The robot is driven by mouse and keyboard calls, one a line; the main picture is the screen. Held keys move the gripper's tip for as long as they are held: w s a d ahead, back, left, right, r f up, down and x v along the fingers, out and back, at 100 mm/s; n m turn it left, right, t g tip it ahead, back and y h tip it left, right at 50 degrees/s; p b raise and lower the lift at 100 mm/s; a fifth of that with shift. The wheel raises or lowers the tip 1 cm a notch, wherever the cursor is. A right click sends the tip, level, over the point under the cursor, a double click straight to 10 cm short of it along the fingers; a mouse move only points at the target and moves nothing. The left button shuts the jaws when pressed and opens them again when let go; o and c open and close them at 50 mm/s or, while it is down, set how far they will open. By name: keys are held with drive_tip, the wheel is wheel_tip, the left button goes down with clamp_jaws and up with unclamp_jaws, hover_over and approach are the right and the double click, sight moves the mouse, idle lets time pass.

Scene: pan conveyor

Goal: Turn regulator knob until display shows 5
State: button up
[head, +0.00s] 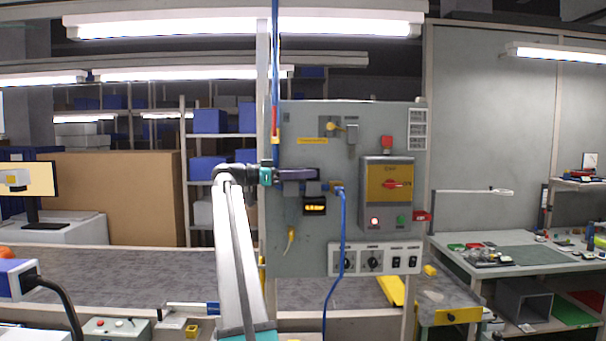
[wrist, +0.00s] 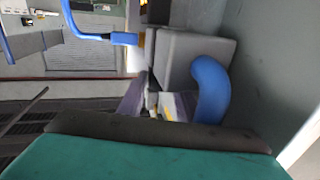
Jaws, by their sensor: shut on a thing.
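A grey control panel (head: 300,255) stands upright ahead of me. My gripper (head: 308,175) reaches its left half from the left, its purple-grey fingers against a grey regulator block (head: 326,187). In the wrist view my gripper (wrist: 157,104) is shut at the near side of the regulator block (wrist: 195,55). The regulator knob is between the fingers and mostly hidden by them. The small black display (head: 315,206) is just below my gripper, lit with orange digits too small to read surely.
A blue hose (head: 343,235) runs down the panel from beside the regulator. A curved blue hose (wrist: 211,88) is close to my fingers. A red switch (head: 391,184) on a yellow plate and black dials (head: 375,260) are on the panel. A workbench (head: 525,255) stands right.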

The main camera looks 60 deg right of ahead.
drive_tip(key=o, duration=1)
drive_tip(key=shift+s+d+f, duration=0.1)
drive_tip(key=shift+s+f, duration=0.05)
drive_tip(key=shift+s, duration=0.15)
drive_tip(key=shift+o, duration=0.2)
drive_tip(key=shift+w, duration=0.1)
drive_tip(key=shift+w+r, duration=0.1)
drive_tip(key=shift+r, duration=0.15)
